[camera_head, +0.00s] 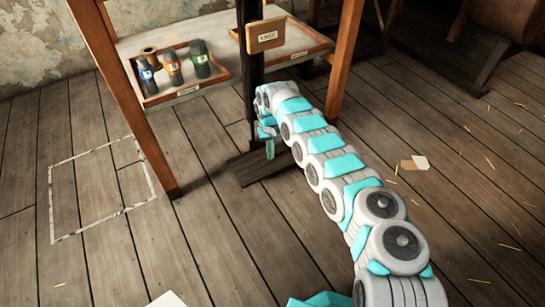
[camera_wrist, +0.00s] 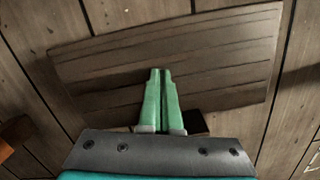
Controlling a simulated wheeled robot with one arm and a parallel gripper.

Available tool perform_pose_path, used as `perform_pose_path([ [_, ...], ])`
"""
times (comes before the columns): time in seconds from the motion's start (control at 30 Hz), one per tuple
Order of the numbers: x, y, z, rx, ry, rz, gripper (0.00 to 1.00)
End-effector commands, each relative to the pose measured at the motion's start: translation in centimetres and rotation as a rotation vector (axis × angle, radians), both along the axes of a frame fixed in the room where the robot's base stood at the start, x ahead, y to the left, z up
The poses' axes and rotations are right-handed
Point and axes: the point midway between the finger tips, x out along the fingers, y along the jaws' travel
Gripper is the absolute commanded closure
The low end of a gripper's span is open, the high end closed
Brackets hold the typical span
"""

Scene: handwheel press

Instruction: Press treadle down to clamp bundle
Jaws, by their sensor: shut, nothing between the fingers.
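The treadle (camera_head: 245,170) is a dark wooden board low over the floor, at the foot of the dark upright post. It fills the upper middle of the wrist view (camera_wrist: 225,50). My gripper (camera_head: 270,150) is shut and empty, its green fingertips pointing down at the board. In the wrist view the fingertips (camera_wrist: 160,72) lie together over the middle of the board. I cannot tell whether they touch it, or how far the treadle is tilted. I cannot make out a bundle in a clamp.
A tray (camera_head: 190,91) with three labelled rolled items stands on the bench at left. Another tray (camera_head: 318,49) is right of the post. A wooden leg (camera_head: 130,110) stands left of the treadle. A floor outline (camera_head: 55,200) encloses clear boards. Paper scraps (camera_head: 420,162) lie at right.

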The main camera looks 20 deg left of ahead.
Motion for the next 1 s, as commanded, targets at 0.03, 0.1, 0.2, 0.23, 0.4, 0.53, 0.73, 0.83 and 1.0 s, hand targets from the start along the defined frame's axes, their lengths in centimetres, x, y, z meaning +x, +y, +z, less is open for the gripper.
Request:
perform_pose_path([
  [0.03,0.1,0.2,0.0,0.002,-0.001,0.0,1.0],
  [0.1,0.1,0.2,0.1,0.002,-0.001,0.0,1.0],
  [0.2,0.1,0.2,0.2,0.001,-0.002,0.0,1.0],
  [0.23,0.1,0.1,0.2,0.001,-0.002,0.0,1.0],
  [0.4,0.2,0.2,0.4,0.002,-0.003,0.0,1.0],
  [0.53,0.3,0.3,1.5,0.002,-0.005,0.0,1.0],
  [0.73,0.6,0.4,4.6,0.002,-0.005,0.0,1.0],
  [0.83,0.7,0.5,6.2,0.003,-0.004,-0.001,1.0],
  [1.0,0.8,0.6,7.7,0.001,-0.002,0.0,1.0],
])
